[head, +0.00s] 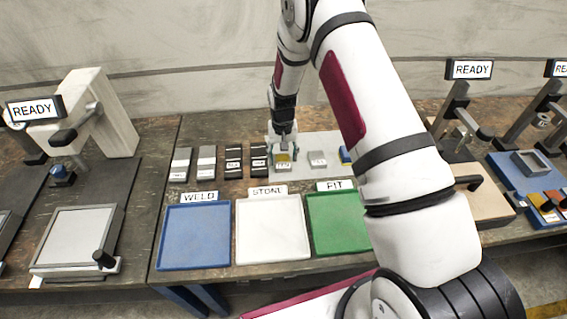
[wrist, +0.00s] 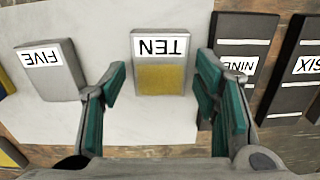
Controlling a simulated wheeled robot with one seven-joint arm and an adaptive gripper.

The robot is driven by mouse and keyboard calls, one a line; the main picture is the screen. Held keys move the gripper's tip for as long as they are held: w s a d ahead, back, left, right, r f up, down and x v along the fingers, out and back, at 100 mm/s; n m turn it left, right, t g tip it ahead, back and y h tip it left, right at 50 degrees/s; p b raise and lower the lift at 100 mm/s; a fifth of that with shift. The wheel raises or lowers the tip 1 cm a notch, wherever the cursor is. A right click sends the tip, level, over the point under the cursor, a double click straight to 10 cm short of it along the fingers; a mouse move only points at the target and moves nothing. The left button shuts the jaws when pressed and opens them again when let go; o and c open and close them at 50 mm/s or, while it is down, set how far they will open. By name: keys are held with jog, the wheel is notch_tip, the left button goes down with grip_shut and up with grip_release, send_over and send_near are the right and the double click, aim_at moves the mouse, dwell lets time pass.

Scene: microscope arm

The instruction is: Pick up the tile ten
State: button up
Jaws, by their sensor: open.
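The tile ten (wrist: 161,78) is a grey tile with a yellow patch and a white label reading TEN, upside down in the wrist view. It lies on a pale sheet (wrist: 115,122). My gripper (wrist: 160,92) is open, with its green-padded fingers on either side of the tile's near part. I cannot tell whether the fingers touch it; the tile looks unheld. In the head view the tile ten (head: 283,161) shows beneath my gripper (head: 283,150), partly hidden by it.
Tile five (wrist: 50,72) lies to the left in the wrist view; dark tiles nine (wrist: 240,50) and six (wrist: 295,75) lie close on the right. In the head view, blue (head: 194,237), white (head: 272,232) and green (head: 338,224) trays stand in front.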

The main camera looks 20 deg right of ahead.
jog(key=shift+f, duration=0.8)
grip_shut()
jog(key=shift+r, duration=0.15)
